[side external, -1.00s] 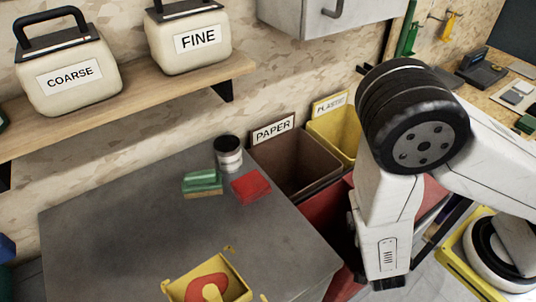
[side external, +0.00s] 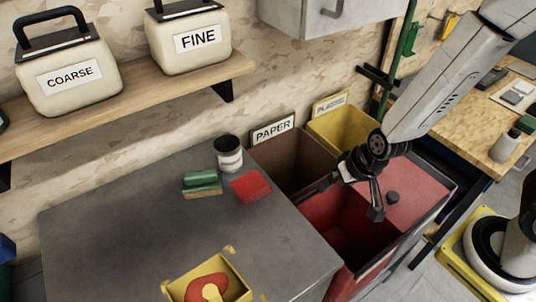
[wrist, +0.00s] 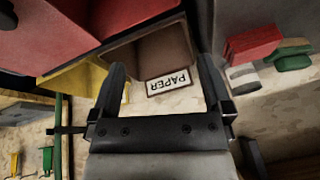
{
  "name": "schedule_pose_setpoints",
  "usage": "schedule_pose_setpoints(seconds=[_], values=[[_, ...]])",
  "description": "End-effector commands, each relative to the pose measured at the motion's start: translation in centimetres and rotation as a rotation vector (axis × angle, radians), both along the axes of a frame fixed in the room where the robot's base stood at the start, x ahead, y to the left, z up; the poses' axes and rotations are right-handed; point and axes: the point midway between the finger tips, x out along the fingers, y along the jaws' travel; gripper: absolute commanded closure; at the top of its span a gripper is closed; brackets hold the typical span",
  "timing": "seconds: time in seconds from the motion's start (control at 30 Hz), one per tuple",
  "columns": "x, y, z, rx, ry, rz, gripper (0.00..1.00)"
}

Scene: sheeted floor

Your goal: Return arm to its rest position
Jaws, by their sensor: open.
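My gripper (side external: 345,198) hangs over the red bin (side external: 345,218) beside the grey table in the side view. Its fingers are spread apart with nothing between them. The wrist view shows the same open gripper (wrist: 160,64), with the brown PAPER bin (wrist: 165,48) and its sign beyond the fingers. In the side view, the brown PAPER bin (side external: 287,160) stands just behind and left of the gripper. My arm reaches down from the upper right.
The grey table (side external: 120,220) holds a dark-lidded can (side external: 229,155), a green block (side external: 201,182), a red sponge-like block (side external: 251,187) and a yellow tray (side external: 240,290). A yellow bin (side external: 345,128) stands at the back. A shelf (side external: 130,105) and grey cabinet (side external: 318,16) are above.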

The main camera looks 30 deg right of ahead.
Motion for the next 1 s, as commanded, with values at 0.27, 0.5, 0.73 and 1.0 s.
schedule_pose_setpoints(seconds=[0.27,0.5,0.73,1.0], values=[[-0.7,-4.7,4.3,-0.048,0.071,0.152,0.0],[-2.0,-7.9,6.2,-0.122,0.127,0.217,0.0],[-2.2,-8.5,6.5,-0.136,0.14,0.227,0.0],[-2.2,-8.4,6.4,-0.135,0.138,0.226,0.0]])
